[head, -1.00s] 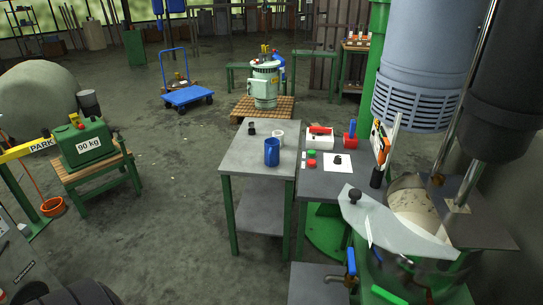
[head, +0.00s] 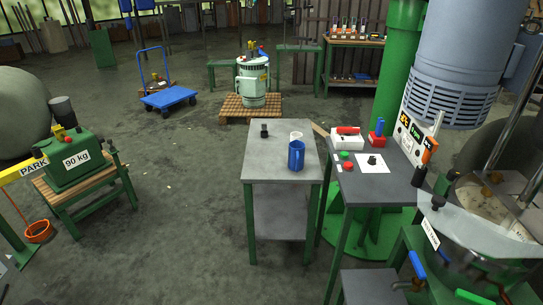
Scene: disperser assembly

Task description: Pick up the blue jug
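The blue jug (head: 296,156) stands upright on the grey top of a small table with green legs (head: 262,165), near its right edge. Its handle faces left. A white cup (head: 296,136) stands just behind it. Neither of my grippers shows in the head view.
A darker table to the right (head: 380,187) holds a white box with a red item (head: 347,139), a white sheet (head: 370,163) and small parts. A large machine fills the right side. A green 90 kg weight (head: 75,158) stands on a stool at left. Floor left of the jug's table is open.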

